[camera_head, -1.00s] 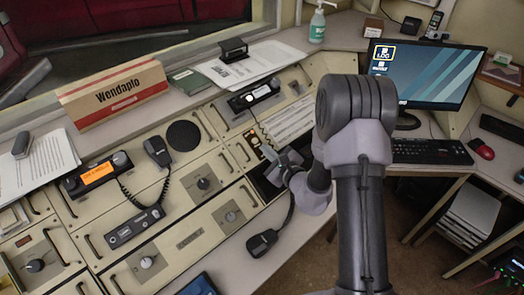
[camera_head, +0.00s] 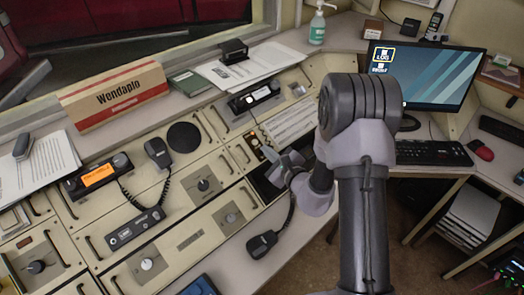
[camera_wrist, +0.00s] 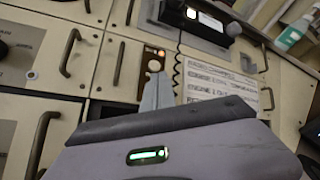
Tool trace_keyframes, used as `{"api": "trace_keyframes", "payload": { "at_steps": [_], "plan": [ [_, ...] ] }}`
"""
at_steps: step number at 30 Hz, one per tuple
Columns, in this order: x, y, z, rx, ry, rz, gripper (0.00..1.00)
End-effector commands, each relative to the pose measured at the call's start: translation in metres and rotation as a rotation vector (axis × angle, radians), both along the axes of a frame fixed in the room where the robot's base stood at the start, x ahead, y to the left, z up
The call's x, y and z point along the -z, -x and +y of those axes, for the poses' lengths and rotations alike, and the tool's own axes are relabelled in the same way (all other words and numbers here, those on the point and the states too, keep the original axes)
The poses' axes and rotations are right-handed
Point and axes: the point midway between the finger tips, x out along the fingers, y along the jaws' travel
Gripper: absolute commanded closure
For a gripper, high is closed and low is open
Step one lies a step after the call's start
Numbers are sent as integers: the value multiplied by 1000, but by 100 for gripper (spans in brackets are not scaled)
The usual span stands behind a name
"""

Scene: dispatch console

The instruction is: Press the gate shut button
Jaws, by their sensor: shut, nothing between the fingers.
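A small dark button panel (camera_head: 255,142) is set in the sloping console, just beyond my gripper's tip in the head view. I cannot read any label there, so I cannot tell which button is gate shut. My gripper (camera_head: 269,154) is shut and empty, pointing at this panel. In the wrist view its fingers (camera_wrist: 157,76) end just below the amber button and cover part of the panel. Whether they touch it I cannot tell.
A radio unit (camera_head: 254,97) sits above the panel, and its coiled cord runs down beside the buttons. A printed notice (camera_wrist: 218,83) lies to the right. Metal handles (camera_wrist: 124,53) stick out to the left.

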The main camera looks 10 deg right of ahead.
Motion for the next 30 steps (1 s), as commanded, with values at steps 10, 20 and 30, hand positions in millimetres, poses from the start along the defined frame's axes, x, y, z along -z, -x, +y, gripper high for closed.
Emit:
{"api": "trace_keyframes", "payload": {
  "at_steps": [10,20,30],
  "plan": [
    [-3,1,-1,0,0,0,100],
    [-28,14,-9,2,-1,-1,100],
    [-44,25,-14,1,-1,0,100]
  ]
}}
